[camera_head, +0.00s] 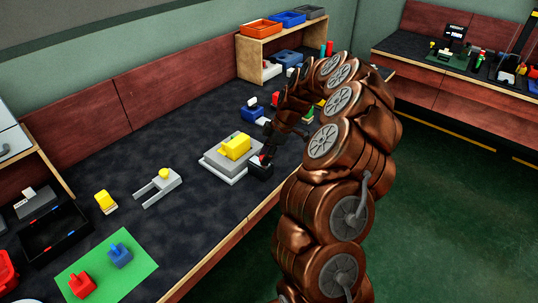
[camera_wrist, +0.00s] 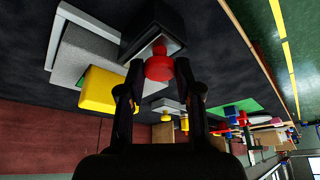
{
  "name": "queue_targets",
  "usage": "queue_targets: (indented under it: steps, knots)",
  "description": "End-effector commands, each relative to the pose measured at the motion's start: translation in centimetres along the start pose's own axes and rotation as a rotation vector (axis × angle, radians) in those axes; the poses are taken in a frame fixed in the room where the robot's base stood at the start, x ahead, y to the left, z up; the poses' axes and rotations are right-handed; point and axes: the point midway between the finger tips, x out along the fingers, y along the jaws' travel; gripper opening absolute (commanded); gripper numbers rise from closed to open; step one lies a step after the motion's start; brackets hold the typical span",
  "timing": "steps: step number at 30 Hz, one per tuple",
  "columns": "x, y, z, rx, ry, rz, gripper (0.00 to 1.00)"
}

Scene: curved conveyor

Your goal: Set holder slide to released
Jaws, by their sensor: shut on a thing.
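A grey holder block (camera_head: 216,165) on the dark table carries a yellow piece (camera_head: 236,146). They also show in the wrist view, the grey body (camera_wrist: 85,50) at the upper left and the yellow piece (camera_wrist: 97,90) below it. A small black block (camera_head: 260,170) with a red knob (camera_wrist: 159,66) sits at the holder's right side; I take it for the slide. My gripper (camera_wrist: 160,75) is shut on the red knob, one dark finger on each side. My gripper (camera_head: 264,156) partly hides the knob in the head view.
A grey forked fixture (camera_head: 157,188) with a yellow knob and a green mat (camera_head: 107,268) with red and blue pieces lie to the left. A blue part (camera_head: 252,113) stands behind my gripper. The table's front edge is close to the black block.

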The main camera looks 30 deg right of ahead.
Motion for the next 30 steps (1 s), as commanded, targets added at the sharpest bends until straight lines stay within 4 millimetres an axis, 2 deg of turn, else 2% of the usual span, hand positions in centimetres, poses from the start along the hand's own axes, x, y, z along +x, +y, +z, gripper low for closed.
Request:
queue_targets:
  steps: [4, 5, 12, 23, 26, 30]
  knots:
    - [0.0, -0.3, 0.3, 0.001, -0.006, -0.01, 0.0]
    - [0.0, -0.3, 0.3, 0.001, -0.006, -0.01, 0.36]
    - [0.0, -0.2, 0.2, 0.0, -0.005, -0.009, 0.59]
    - [-0.4, -0.1, 0.2, 0.001, -0.004, -0.005, 0.59]
    - [-1.4, 0.0, 0.2, 0.001, -0.004, -0.001, 0.59]
    - [-3.7, -0.1, 0.2, 0.0, -0.004, -0.003, 0.59]
